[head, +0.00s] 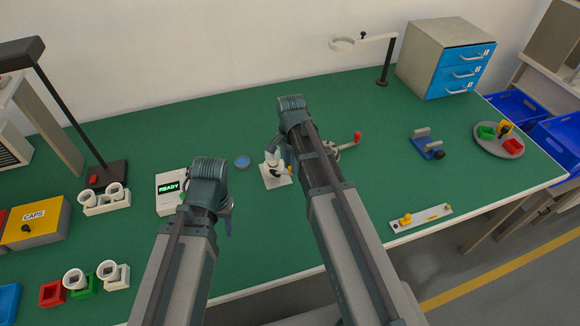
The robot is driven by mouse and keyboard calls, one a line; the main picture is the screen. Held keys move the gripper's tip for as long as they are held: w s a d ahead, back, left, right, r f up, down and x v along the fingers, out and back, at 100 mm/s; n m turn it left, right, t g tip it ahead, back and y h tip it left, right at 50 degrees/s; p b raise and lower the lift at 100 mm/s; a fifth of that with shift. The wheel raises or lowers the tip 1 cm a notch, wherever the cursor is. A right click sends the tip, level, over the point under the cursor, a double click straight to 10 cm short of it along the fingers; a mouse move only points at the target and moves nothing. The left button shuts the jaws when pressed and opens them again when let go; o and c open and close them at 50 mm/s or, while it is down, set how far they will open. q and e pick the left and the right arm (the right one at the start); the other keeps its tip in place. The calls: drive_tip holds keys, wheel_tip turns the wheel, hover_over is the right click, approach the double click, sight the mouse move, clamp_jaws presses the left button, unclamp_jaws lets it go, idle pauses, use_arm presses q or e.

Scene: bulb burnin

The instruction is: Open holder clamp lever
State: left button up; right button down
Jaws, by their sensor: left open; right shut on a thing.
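A small white holder (277,180) stands on the green bench near the middle of the head view. A small yellow part (288,169), which looks like its clamp lever, shows at its right side, partly hidden by my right arm. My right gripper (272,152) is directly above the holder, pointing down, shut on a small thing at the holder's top. The wrist and low detail hide what that thing is. My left gripper (229,217) is open and empty, left of and nearer than the holder, apart from it.
A white box reading READY (168,195) stands close left of my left gripper. A blue disc (242,161) lies left of the holder, and a red-handled device (357,137) is behind my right arm.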

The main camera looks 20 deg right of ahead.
drive_tip(key=shift+w+d+n, duration=0.1)
drive_tip(key=shift+w+n, duration=0.3)
drive_tip(key=shift+n, duration=0.65)
drive_tip(key=shift+w+n, duration=0.35)
drive_tip(key=shift+n, duration=0.7)
drive_tip(key=c, duration=0.7)
unclamp_jaws()
use_arm(q)
drive_tip(key=shift+r, duration=0.1)
use_arm(e)
drive_tip(key=shift+r, duration=0.1)
use_arm(q)
wheel_tip(320, 180, up, 14)
drive_tip(key=p, duration=1.3)
drive_tip(key=shift+f+p, duration=0.2)
drive_tip(key=shift+p, duration=0.2)
use_arm(e)
wheel_tip(320, 180, up, 14)
drive_tip(key=shift+f, duration=0.2)
